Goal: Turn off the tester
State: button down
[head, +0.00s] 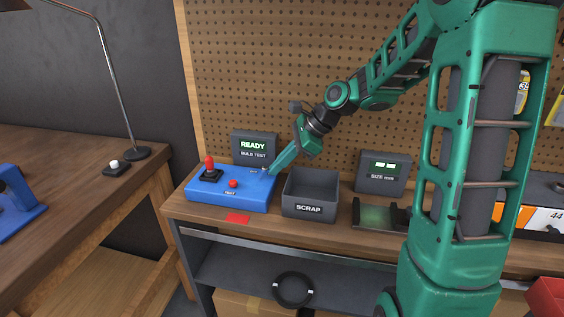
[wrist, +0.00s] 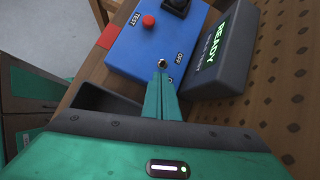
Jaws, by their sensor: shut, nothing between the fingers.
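The tester is a blue box (head: 232,195) on the workbench in the head view. It carries a black-based red lever (head: 210,165) and a red TEST button (head: 233,183).
A grey SCRAP bin (head: 310,190) stands just right of the tester, under my gripper's wrist. A SIZE display (head: 382,172) stands further right. A pegboard (head: 270,60) rises behind the bench. A red patch (head: 238,218) marks the bench's front edge.

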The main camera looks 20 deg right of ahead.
jog(key=shift+d, duration=0.15)
jog(key=shift+a, duration=0.2)
jog(key=shift+w+a+r+h, duration=0.1)
jog(key=shift+r+h, duration=0.05)
jog(key=shift+h, duration=0.15)
